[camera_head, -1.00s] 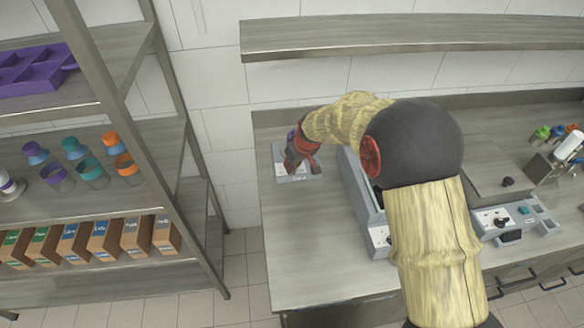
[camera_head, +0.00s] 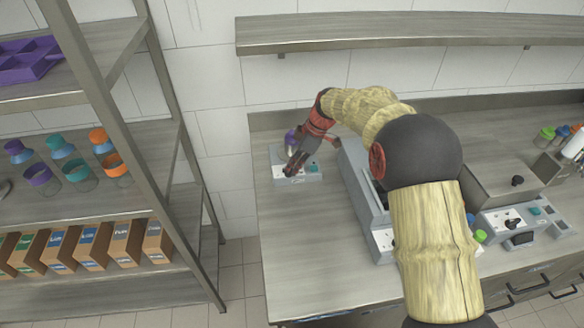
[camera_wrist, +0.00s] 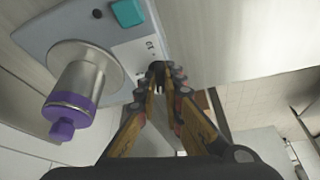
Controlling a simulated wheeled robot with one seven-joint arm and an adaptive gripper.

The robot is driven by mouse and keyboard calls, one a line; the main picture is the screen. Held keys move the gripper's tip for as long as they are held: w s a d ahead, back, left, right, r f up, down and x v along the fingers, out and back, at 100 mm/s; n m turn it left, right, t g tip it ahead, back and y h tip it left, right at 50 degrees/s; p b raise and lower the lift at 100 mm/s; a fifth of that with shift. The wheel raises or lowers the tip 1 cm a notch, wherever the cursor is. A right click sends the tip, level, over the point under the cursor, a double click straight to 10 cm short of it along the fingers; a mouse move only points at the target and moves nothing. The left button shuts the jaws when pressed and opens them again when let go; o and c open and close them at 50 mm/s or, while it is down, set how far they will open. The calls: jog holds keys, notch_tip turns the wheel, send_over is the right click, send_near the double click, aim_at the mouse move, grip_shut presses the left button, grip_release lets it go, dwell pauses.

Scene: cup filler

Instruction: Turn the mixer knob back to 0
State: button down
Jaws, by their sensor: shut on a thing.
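The mixer (camera_head: 281,180) is a small pale grey-blue unit at the left end of the counter. It also shows in the wrist view (camera_wrist: 45,22), with a teal button (camera_wrist: 128,12) and scale marks on its front panel. A metal cup (camera_wrist: 88,66) with a purple lid (camera_wrist: 70,108) stands on it. My gripper (camera_wrist: 166,72) reaches down to the front panel, its fingertips closed around the dark knob (camera_wrist: 155,68). The fingers hide most of the knob, so its setting cannot be read. In the head view my gripper (camera_head: 290,170) is at the mixer's front.
A larger grey machine (camera_head: 360,185) stands right of the mixer, partly behind my arm. Another machine with a knob (camera_head: 510,222) stands farther right. A shelf rack with lidded cups (camera_head: 78,172) and boxes (camera_head: 92,246) is at left. The counter front (camera_head: 300,240) is clear.

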jog(key=shift+w+n+g+p, duration=0.15)
jog(key=shift+n+g+p, duration=0.25)
jog(key=shift+n, duration=0.9)
jog(key=c, duration=1.9)
grip_release()
jog(key=v, duration=1.2)
jog(key=shift+w, duration=0.25)
jog(key=shift+a, duration=0.1)
